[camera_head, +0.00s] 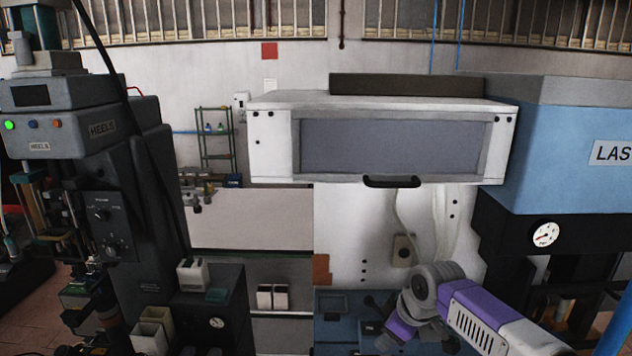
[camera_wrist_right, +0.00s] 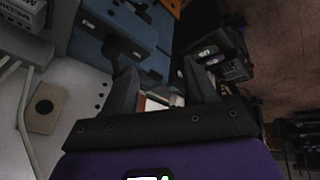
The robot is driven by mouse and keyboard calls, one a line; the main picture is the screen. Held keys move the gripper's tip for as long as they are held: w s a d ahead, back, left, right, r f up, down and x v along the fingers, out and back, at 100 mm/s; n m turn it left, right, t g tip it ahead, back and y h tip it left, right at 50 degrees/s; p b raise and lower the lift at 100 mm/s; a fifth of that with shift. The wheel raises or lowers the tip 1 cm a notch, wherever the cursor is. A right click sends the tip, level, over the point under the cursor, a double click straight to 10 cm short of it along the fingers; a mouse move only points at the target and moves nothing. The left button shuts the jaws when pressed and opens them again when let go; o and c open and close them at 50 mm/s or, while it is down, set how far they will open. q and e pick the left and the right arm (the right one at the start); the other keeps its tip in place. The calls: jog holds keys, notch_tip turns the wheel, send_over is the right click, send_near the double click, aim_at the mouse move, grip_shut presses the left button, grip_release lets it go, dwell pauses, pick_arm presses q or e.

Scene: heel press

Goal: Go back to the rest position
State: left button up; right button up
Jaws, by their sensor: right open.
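My right arm comes in from the lower right in the head view, with its purple hand low in front of the blue bench. In the right wrist view my right gripper (camera_wrist_right: 165,85) shows two dark fingers spread apart. Small white and reddish shapes show in the gap between the fingers, too dark to name; nothing is visibly clamped. The fingertips are close to blue and dark machine parts, and contact cannot be told. My left gripper is not in either view.
The heel press (camera_head: 95,130) stands left, with white open boxes (camera_head: 150,332) by it. A white cabinet (camera_head: 265,145) with a dark handle hangs above my right arm. A blue machine (camera_head: 565,150) with a gauge stands right. Blue fixtures (camera_head: 335,335) lie below.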

jog(key=s+a+f+m+g+y+b, duration=0.1)
jog(key=s+a+f+m+b, duration=0.15)
jog(key=f, duration=0.95)
jog(key=s+a+f+m+b, duration=0.1)
jog(key=s+f+b, duration=0.15)
jog(key=f, duration=0.95)
jog(key=s+a+f+m+g+y+b, duration=0.1)
jog(key=s+a+f+m+b, duration=0.15)
jog(key=f, duration=0.95)
pick_arm(q)
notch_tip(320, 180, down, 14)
jog(key=b, duration=0.6)
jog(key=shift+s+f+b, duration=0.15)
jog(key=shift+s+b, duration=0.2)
jog(key=shift+b, duration=0.05)
pick_arm(e)
jog(key=s+f+m+g, duration=0.1)
jog(key=s+f+m, duration=0.6)
jog(key=s+f, duration=1.2)
notch_tip(320, 180, down, 3)
jog(key=shift+s+r+g, duration=0.15)
jog(key=shift+r+g, duration=0.05)
jog(key=shift+g, duration=0.2)
